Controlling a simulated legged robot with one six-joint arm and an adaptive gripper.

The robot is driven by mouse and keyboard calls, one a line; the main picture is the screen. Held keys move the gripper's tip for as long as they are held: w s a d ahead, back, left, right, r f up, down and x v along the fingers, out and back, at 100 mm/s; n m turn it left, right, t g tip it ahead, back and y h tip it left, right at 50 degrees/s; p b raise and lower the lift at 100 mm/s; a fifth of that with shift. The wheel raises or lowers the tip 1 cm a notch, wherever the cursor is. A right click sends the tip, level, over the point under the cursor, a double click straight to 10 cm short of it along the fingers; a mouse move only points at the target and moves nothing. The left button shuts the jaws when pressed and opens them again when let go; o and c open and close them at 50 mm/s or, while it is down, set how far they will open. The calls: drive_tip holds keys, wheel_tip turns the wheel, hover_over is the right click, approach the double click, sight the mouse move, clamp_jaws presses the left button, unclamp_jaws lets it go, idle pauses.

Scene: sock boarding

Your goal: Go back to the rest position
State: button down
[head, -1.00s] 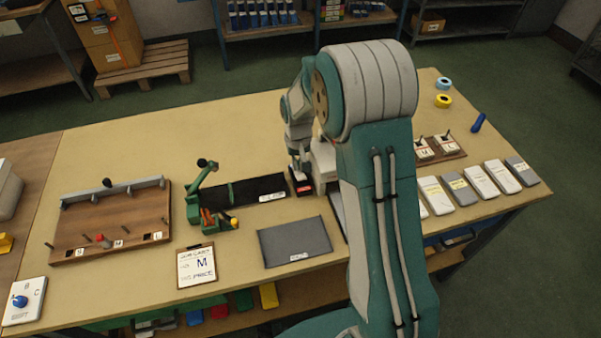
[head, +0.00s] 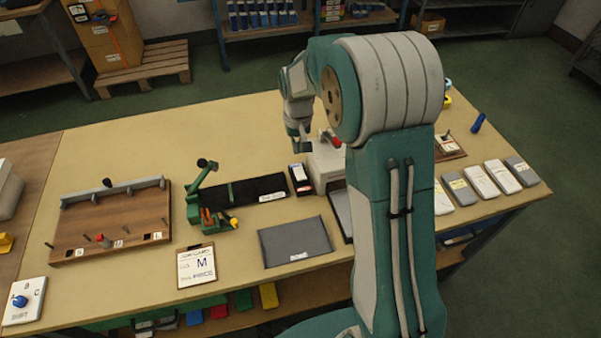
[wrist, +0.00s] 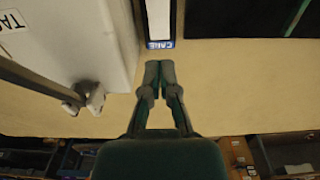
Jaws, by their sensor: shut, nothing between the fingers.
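My gripper (head: 301,144) is in the air above the workbench (head: 130,130), by the back left of a grey-white machine (head: 326,165). In the wrist view its two fingers (wrist: 160,68) are together at the tips, with nothing between them. A small black box (head: 299,180) with white and red parts stands on the bench below my gripper, beside the machine. My upper arm hides part of the bench's right side.
The machine's lever (wrist: 88,100) is close to the left of the fingers in the wrist view. A green fixture (head: 205,195) with a black board (head: 262,188), a grey mat (head: 295,241) and a job card (head: 196,266) lie nearby. The bench's back middle is bare.

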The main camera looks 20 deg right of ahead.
idle(0.5)
drive_tip(key=s+r+t, duration=0.4)
drive_tip(key=s+r, duration=1.3)
drive_tip(key=s, duration=0.2)
drive_tip(key=s+t, duration=0.1)
drive_tip(key=s, duration=0.7)
drive_tip(key=shift+s+r+t, duration=0.3)
drive_tip(key=shift+s, duration=0.05)
